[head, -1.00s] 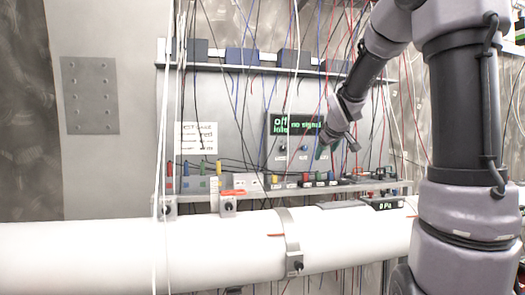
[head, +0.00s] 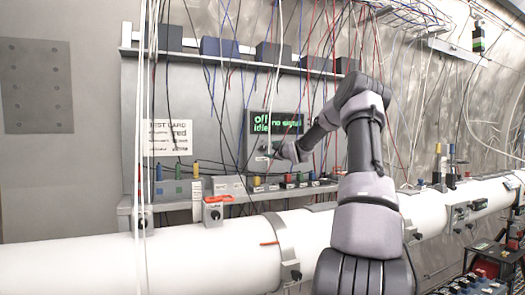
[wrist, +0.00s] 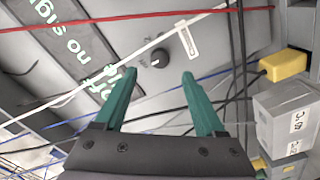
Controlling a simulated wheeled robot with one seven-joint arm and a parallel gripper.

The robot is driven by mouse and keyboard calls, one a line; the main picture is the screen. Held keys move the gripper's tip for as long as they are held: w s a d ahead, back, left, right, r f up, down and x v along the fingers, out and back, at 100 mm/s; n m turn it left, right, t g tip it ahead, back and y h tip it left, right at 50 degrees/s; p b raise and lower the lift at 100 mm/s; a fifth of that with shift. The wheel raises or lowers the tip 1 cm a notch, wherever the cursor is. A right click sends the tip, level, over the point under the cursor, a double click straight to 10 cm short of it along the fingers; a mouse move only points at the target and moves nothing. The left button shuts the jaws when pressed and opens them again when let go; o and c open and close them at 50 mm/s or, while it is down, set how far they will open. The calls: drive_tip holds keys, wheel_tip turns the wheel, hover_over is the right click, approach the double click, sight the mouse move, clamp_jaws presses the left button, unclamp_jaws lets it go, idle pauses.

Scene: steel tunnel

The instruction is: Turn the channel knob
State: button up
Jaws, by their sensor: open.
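A small black round knob (wrist: 160,57) with a white pointer mark sits on the grey panel in the wrist view. A white label strip lies above right of it; I cannot read it, so I cannot tell whether this is the channel knob. My gripper (wrist: 159,76) is open and empty, its two green fingers on either side of the knob's line, tips just short of it in the picture. In the head view my gripper (head: 272,153) is at the panel just below the green-lettered display (head: 287,123), which reads "off no signal" and "idle", and hides the knob area.
Cables hang in front of the panel; a red one (wrist: 120,18) and a white one cross the wrist view near the fingers. A yellow block (wrist: 284,65) and a grey box (wrist: 290,115) stand at right. A white pipe (head: 200,260) runs below the panel.

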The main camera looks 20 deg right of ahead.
sight(264, 149)
drive_tip(key=w, duration=0.7)
drive_tip(key=shift+w, duration=0.15)
drive_tip(key=shift+a, duration=0.1)
clamp_jaws()
